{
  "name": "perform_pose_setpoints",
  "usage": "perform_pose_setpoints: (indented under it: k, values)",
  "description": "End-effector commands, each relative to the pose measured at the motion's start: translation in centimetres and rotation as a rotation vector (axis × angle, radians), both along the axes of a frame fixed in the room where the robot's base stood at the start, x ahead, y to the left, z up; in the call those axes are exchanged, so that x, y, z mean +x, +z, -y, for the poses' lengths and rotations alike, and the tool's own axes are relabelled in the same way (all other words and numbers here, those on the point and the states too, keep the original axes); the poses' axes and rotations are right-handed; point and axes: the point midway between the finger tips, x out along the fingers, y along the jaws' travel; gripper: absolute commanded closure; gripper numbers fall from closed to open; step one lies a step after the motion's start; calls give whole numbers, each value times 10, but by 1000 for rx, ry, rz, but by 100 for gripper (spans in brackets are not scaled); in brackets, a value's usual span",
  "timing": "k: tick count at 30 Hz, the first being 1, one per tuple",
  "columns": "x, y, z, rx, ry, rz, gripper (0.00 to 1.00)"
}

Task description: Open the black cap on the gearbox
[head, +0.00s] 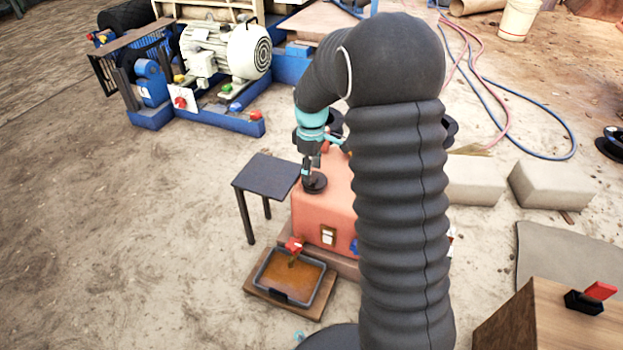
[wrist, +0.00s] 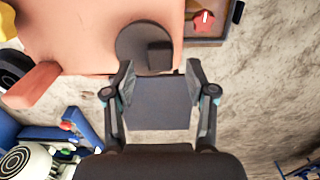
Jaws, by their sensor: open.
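The gearbox (head: 325,215) is a salmon-red block in the middle of the head view, partly hidden by my arm. The black cap (head: 316,184) is a round disc on its top, near the left edge. In the wrist view the cap (wrist: 134,42) shows a raised dark block on it, and the gearbox top (wrist: 85,30) lies around it. My gripper (head: 309,168) is above the cap, fingers pointing down. In the wrist view my gripper (wrist: 159,75) is open and empty, its fingertips just short of the cap. I cannot tell whether they touch it.
A small dark side table (head: 266,174) stands left of the gearbox. A tray of brown liquid (head: 290,278) with a red-handled valve (head: 293,245) above it is in front. Blue machinery with a white motor (head: 225,50) stands at the back left. Sandy ground lies open at left.

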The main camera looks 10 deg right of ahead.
Motion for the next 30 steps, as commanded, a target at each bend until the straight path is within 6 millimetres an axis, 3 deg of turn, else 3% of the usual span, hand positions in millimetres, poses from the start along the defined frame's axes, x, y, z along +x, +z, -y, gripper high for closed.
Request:
perform_pose_setpoints:
  k: [6, 18, 25, 30]
  values:
    - [0, -25, 0, 0, 0, -2, 44]
    - [0, -30, 0, 0, 0, 0, 44]
    - [0, -30, 0, 0, 0, 0, 100]
    - [0, -30, 0, 0, 0, 0, 100]
